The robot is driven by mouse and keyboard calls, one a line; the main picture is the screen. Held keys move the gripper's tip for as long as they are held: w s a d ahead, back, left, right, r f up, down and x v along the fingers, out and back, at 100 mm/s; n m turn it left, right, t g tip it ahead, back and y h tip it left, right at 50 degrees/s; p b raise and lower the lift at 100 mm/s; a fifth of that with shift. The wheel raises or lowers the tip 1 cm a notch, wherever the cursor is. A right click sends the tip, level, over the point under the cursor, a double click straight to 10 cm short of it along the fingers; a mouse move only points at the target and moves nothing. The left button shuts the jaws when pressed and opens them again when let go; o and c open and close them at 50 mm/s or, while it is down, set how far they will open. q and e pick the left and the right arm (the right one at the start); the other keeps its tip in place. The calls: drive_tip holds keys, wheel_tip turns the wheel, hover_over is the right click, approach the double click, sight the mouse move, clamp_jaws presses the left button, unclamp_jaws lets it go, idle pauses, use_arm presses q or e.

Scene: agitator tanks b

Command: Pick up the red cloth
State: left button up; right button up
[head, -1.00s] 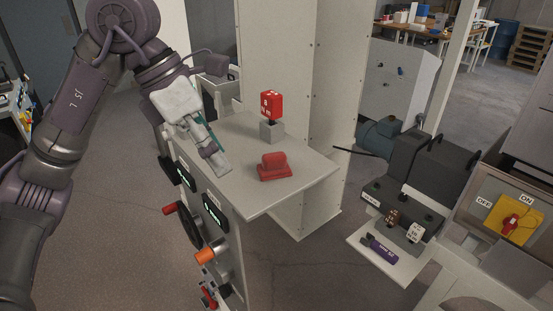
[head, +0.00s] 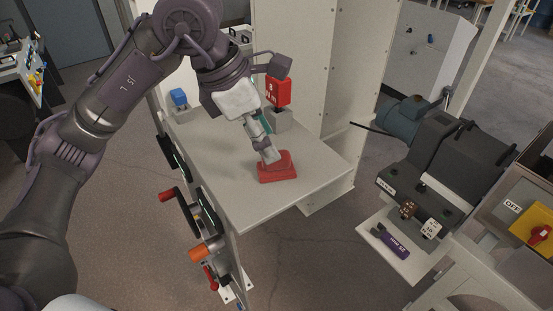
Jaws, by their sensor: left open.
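The red cloth (head: 278,174) lies folded on the pale shelf top (head: 225,180) of the cabinet, near the middle. My left gripper (head: 271,157) comes down from the upper left. Its fingertips are right over the cloth, overlapping its upper part in the head view. The gripper is open; I cannot tell whether the fingers touch the cloth. My right gripper is not in view.
A red block with white marks (head: 277,92) stands on a grey base (head: 290,120) behind the gripper. A blue piece (head: 179,97) sits at the back left. The shelf front is clear. Orange (head: 197,255) and red (head: 166,196) handles stick out below the shelf's left side.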

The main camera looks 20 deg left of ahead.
sight(276, 163)
use_arm(q)
drive_tip(key=shift+w+d+f+p, duration=0.2)
drive_tip(key=shift+w+f+p, duration=0.1)
drive_tip(key=shift+f+p, duration=0.15)
drive_tip(key=shift+w+d+f+p, duration=0.2)
drive_tip(key=shift+w+f+p, duration=0.05)
drive_tip(key=shift+f+p, duration=0.2)
drive_tip(key=p+x, duration=0.1)
drive_tip(key=x, duration=0.2)
drive_tip(key=shift+w+f, duration=0.1)
drive_tip(key=shift+w, duration=0.05)
drive_tip(key=shift+f, duration=0.15)
drive_tip(key=c, duration=0.8)
drive_tip(key=shift+c, duration=1.1)
clamp_jaws()
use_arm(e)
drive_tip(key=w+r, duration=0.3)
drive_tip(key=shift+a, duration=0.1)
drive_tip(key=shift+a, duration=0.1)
